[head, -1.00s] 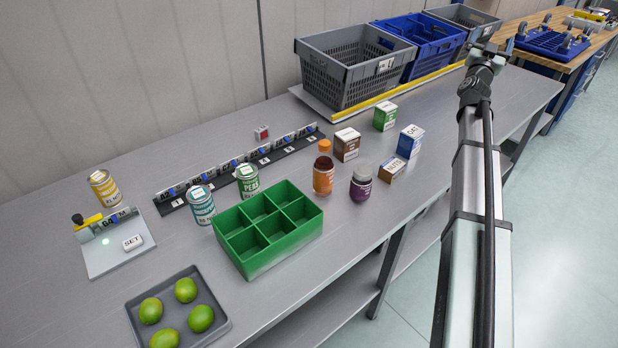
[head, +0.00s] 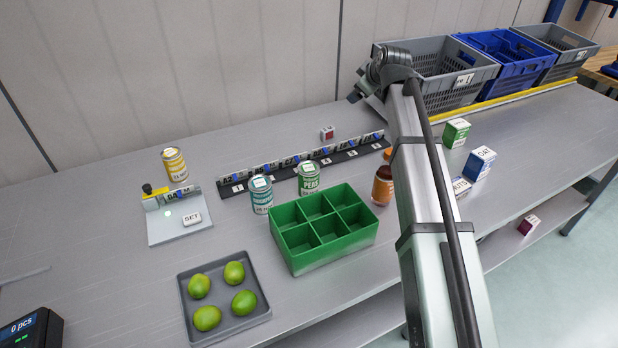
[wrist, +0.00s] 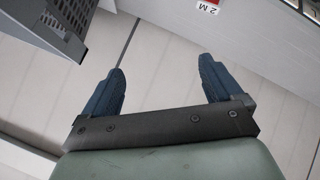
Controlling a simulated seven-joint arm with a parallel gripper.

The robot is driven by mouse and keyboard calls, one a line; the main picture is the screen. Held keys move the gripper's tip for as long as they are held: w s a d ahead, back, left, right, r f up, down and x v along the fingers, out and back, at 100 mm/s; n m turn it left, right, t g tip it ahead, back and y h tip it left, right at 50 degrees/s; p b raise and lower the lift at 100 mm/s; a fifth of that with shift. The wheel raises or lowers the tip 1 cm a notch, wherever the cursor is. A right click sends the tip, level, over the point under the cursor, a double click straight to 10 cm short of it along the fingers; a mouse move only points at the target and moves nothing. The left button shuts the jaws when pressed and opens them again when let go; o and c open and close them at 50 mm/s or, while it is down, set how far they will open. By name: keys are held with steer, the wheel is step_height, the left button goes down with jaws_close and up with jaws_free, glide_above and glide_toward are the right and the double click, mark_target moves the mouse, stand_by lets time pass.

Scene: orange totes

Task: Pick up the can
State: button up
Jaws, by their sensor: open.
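Three cans stand upright on the grey bench in the head view. A yellow-labelled can (head: 174,165) is at the back left. A teal-labelled can (head: 261,196) and a green PEAS can (head: 309,180) stand close together behind the green divided box (head: 330,250). My gripper (head: 357,95) is raised at the back, near the grey crate and apart from all the cans. In the wrist view my gripper (wrist: 162,68) has its two blue fingers wide apart with nothing between them. No can shows in the wrist view.
A numbered black rack (head: 237,187) runs behind the cans. A small device (head: 180,228) and a grey tray (head: 255,318) of limes are at left. An orange bottle (head: 382,188) and several cartons are near my arm. A grey crate (head: 440,65) stands back right.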

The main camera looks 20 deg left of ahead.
steer(key=s+a+f+n+g+h, duration=0.1)
steer(key=s+a+f+n+g, duration=0.15)
steer(key=s, duration=0.35)
steer(key=s+a+f+n+g+h, duration=0.1)
steer(key=s+a+f+g, duration=0.1)
steer(key=s+a, duration=0.25)
steer(key=n+g+h, duration=0.2)
steer(key=g+h, duration=0.1)
steer(key=g, duration=0.1)
glide_above(307, 168)
steer(key=shift+w+f, duration=0.35)
steer(key=shift+f, duration=0.5)
steer(key=shift+s+f, duration=0.2)
steer(key=shift+s, duration=0.05)
step_height(307, 168, down, 8)
steer(key=shift+f, duration=0.1)
steer(key=shift+w+d+f, duration=0.1)
steer(key=shift+f, duration=1.25)
steer(key=shift+w+d+f, duration=0.1)
steer(key=shift+f, duration=1.2)
steer(key=c, duration=1.4)
